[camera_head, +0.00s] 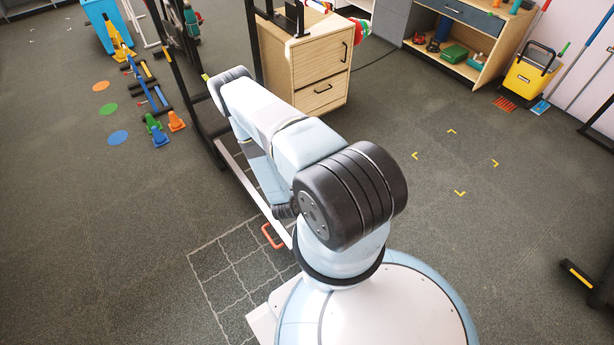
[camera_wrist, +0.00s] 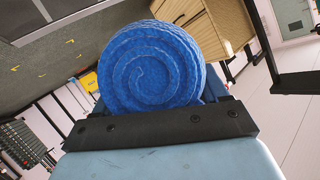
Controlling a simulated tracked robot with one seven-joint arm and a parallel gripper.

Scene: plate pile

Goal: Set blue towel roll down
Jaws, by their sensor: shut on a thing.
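The blue towel roll (camera_wrist: 150,68) fills the middle of the wrist view, its spiral end facing the camera. My gripper (camera_wrist: 158,118) is shut on the roll, with the dark gripper body just below it. The fingertips are mostly hidden by the roll. In the head view my arm stretches away toward the black rack, and neither the gripper nor the roll can be made out there. What lies under the roll does not show.
A wooden drawer cabinet (camera_head: 303,70) stands beyond my arm, next to a black upright frame (camera_head: 181,75). Small cones (camera_head: 158,130) and coloured floor discs (camera_head: 118,138) lie at left. A yellow bucket (camera_head: 530,72) stands at the back right. The floor at right, with yellow corner marks (camera_head: 460,193), is clear.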

